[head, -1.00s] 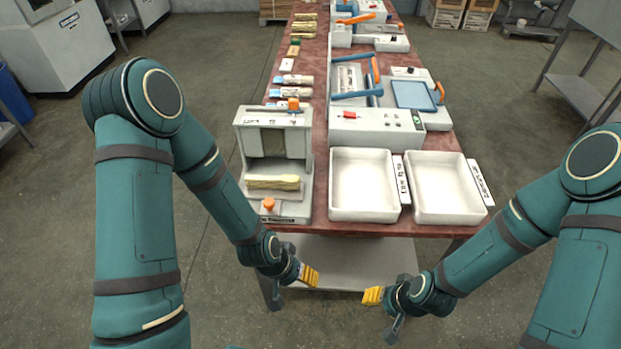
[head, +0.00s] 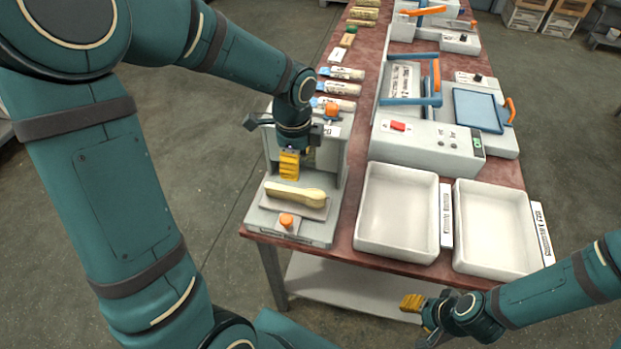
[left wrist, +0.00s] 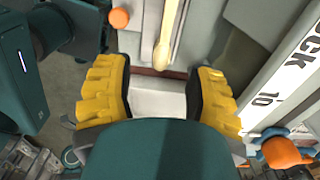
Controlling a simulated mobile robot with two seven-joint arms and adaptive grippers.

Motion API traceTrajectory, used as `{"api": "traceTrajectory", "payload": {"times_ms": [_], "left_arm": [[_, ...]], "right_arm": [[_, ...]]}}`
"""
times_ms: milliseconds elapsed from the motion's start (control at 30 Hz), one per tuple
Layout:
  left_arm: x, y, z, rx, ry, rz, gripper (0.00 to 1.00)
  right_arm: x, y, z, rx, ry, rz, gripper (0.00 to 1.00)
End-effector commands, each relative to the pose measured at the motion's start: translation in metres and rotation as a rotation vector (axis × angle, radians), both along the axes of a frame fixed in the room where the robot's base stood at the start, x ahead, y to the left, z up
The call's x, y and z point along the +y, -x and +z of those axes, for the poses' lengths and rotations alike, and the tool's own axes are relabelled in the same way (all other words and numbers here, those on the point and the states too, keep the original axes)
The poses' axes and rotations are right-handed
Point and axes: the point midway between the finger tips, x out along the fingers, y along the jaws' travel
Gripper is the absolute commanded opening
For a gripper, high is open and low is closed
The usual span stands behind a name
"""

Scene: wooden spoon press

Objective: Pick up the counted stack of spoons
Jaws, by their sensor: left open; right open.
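The stack of pale wooden spoons (head: 294,195) lies on a small plate at the front of the grey counting machine (head: 318,237). One spoon's rounded end points right in the head view. My left gripper (head: 289,165) hangs just above and behind the stack, pointing down, apart from it. In the left wrist view, its yellow-padded fingers (left wrist: 160,88) are spread with nothing between them, and a spoon (left wrist: 167,40) shows beyond the fingertips. How many spoons are stacked cannot be told. My right gripper (head: 412,303) is empty, in front of the table.
An orange knob (head: 287,220) is at the machine's front, and another (head: 332,110) is on its top. Two empty white trays (head: 398,250) (head: 497,272) stand to the right. A press with a blue-framed handle (head: 437,85) is behind them. Wrapped bundles (head: 338,88) line the table's left side.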

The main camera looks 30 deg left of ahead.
Motion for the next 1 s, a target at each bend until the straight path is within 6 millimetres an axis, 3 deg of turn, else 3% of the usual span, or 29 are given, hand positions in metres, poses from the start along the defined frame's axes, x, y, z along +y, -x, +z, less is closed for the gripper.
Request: {"api": "traceTrajectory", "payload": {"times_ms": [167, 500, 833, 1000], "left_arm": [[0.000, 0.001, -0.012, 0.005, -0.002, -0.003, 0.55], [0.000, 0.000, -0.074, 0.005, -0.001, -0.002, 0.55], [0.000, -0.002, -0.094, 0.003, 0.000, -0.002, 0.55], [-0.001, -0.007, -0.116, 0.004, 0.000, -0.002, 0.55]], "right_arm": [[0.000, 0.001, -0.004, 0.003, 0.000, 0.001, 0.47], [0.001, 0.005, -0.019, 0.011, -0.002, 0.009, 0.47], [0.001, 0.006, -0.024, 0.013, -0.002, 0.010, 0.47], [0.001, 0.004, -0.032, 0.009, -0.002, 0.009, 0.47]]}}
